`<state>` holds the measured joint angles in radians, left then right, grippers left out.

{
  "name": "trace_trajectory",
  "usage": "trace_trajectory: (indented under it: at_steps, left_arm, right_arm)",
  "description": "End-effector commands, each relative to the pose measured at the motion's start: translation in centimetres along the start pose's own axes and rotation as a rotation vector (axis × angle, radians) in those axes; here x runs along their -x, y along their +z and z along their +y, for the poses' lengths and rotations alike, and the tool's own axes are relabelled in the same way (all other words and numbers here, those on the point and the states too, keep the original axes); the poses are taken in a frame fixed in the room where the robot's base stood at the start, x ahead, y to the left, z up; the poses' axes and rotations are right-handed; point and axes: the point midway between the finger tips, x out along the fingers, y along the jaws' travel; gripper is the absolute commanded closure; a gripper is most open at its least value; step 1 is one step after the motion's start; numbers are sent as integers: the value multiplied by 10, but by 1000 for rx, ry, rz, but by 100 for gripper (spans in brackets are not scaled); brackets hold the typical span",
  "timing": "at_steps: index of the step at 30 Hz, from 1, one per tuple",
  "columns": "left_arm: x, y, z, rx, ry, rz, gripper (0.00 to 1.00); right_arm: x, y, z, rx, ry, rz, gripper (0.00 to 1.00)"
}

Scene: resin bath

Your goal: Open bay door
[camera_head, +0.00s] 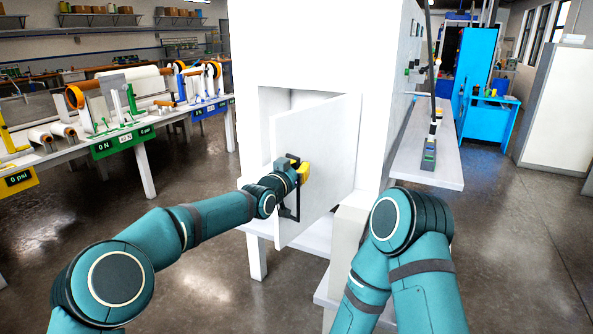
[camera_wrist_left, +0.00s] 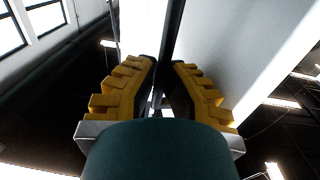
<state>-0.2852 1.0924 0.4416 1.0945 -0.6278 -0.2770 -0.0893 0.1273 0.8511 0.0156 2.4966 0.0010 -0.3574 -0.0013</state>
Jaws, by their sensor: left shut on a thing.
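A black bar handle (camera_head: 290,213) runs up the door's face near that edge. My left gripper (camera_head: 300,172) is at the handle, shut on it. In the left wrist view the yellow fingers (camera_wrist_left: 160,95) sit on both sides of the dark handle bar (camera_wrist_left: 172,35). My right arm shows at the lower right of the head view, but its gripper is out of view.
A bench with test rigs and a green label (camera_head: 123,142) stands at the left. A white shelf (camera_head: 420,150) runs along the cabinet's right side. A blue cabinet (camera_head: 474,75) and blue table stand at the back right. The floor left of the door is clear.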

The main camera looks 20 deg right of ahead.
Motion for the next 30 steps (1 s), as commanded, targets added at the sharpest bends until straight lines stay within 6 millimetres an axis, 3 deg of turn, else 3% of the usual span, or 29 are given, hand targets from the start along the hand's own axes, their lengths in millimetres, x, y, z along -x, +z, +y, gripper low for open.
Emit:
trace_trajectory:
  at_steps: [11,15,30]
  left_arm:
    - [0,5,-2,0,-2,-9,100]
    - [0,4,-2,1,-2,-8,57]
    - [2,0,0,-1,-1,-1,57]
  right_arm:
    - [0,0,0,0,0,0,53]
    - [0,0,0,0,0,0,53]
    - [0,0,0,0,0,0,53]
